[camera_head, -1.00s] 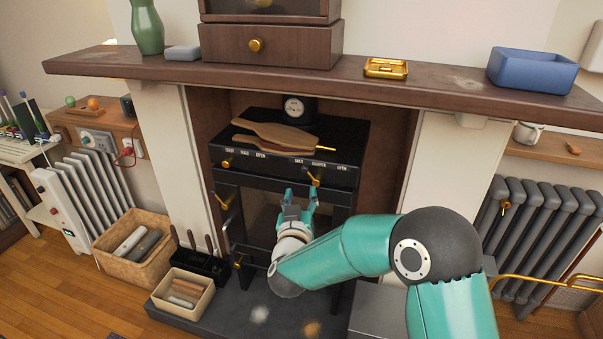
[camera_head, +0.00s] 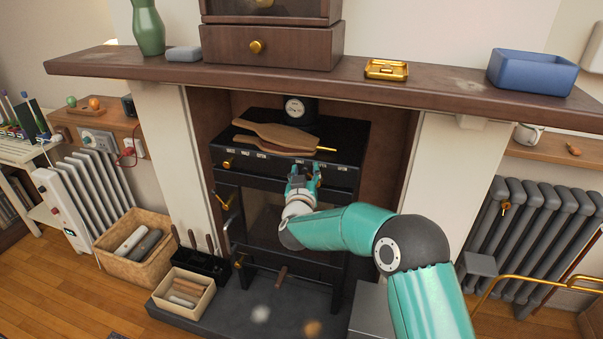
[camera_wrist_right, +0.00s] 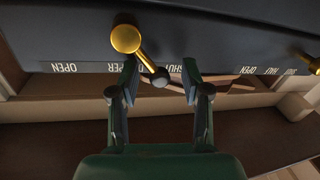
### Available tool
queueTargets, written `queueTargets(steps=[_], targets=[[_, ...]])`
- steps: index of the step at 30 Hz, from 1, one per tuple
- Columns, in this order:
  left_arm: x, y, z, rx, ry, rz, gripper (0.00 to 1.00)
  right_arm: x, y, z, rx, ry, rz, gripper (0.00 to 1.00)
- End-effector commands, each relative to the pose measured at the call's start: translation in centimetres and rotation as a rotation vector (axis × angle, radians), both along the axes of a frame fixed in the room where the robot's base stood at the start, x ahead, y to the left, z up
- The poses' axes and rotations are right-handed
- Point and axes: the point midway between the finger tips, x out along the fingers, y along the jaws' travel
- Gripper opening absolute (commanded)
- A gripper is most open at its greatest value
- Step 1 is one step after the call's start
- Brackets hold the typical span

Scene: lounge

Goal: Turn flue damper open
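The flue damper lever (camera_wrist_right: 143,58) is brass with a ball end and a slim rod, on the black stove's front (camera_head: 238,165). In the wrist view, its lettering is upside down, with SHUT to the right and OPEN to the left. In the head view my gripper hides most of the lever. My right gripper (camera_head: 303,178) is at the stove front; in the wrist view its fingers (camera_wrist_right: 160,82) are apart, with part of the rod between the tips. I cannot tell whether they touch it. My left gripper is out of view.
Another brass lever (camera_head: 227,164) is left of the damper. The mantel shelf (camera_head: 130,66) overhangs above. A tool holder (camera_head: 202,263) and a box of sticks (camera_head: 184,291) stand at the lower left.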

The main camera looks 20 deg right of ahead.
Motion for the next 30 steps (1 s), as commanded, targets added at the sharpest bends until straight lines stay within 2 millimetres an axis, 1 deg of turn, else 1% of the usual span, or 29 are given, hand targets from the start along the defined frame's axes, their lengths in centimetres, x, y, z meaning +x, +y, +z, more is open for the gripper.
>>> queueTargets(steps=[1,5,6,8,9,10,11,12,15,30], targets=[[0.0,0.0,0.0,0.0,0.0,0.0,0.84,0.0,0.0,0.0,0.0,0.0,0.0,0.41],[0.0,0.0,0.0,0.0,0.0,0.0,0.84,0.0,0.0,0.0,0.001,-0.001,-0.001,0.19],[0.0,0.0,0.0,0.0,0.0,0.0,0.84,0.0,0.0,0.0,0.0,-0.001,-0.001,0.13],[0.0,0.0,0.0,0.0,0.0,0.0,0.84,0.0,0.0,0.0,0.0,0.0,0.0,0.03],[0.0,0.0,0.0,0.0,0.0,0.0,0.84,0.0,0.0,0.0,0.0,0.0,0.0,0.0],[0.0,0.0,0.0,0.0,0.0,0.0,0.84,0.0,0.0,0.0,0.0,0.0,0.001,0.0],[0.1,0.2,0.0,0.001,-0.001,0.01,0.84,0.0,2.0,0.0,0.001,-0.001,0.009,0.0],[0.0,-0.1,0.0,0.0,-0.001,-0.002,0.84,0.0,1.2,0.0,0.001,-0.001,0.005,0.0],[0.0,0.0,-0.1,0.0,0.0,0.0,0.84,0.0,0.7,-0.1,0.004,-0.001,0.008,0.0],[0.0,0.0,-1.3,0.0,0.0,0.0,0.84,-0.1,0.2,-0.3,0.057,-0.03,0.007,0.0]])
